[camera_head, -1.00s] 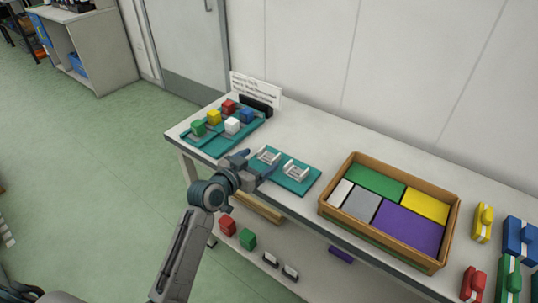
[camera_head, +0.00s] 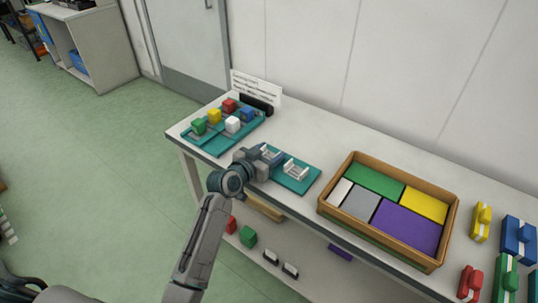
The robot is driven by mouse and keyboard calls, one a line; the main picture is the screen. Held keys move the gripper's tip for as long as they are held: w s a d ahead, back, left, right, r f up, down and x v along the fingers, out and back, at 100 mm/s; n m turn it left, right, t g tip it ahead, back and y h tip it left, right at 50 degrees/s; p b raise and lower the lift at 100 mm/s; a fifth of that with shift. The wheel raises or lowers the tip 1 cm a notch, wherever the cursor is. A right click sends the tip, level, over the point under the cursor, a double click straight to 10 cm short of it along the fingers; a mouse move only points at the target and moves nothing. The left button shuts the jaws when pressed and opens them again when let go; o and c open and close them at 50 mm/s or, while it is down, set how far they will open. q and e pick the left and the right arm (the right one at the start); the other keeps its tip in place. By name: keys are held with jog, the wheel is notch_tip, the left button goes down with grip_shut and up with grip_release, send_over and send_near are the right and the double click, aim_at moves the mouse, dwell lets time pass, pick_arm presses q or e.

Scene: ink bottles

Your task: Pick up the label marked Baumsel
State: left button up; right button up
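I cannot make out a label that reads Baumsel; the print is too small to read. A white sign (camera_head: 256,88) with dark text lines stands at the back left of the table. Two small white holders stand on a teal mat (camera_head: 303,186) near the front edge. The right holder (camera_head: 295,169) is in plain view. My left gripper (camera_head: 270,156) is at the left holder, which it mostly hides. I cannot tell whether its fingers are apart or touch the holder. My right gripper is not in view.
A teal tray (camera_head: 203,145) with several coloured blocks stands at the left. A wooden box (camera_head: 388,246) with coloured slabs stands right of the mat. Coloured bottle-like pieces, one of them blue (camera_head: 519,236), stand at the far right. The table (camera_head: 335,139) is clear behind the mat.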

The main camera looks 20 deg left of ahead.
aim_at(269, 156)
pick_arm(q)
jog(key=shift+r, duration=0.15)
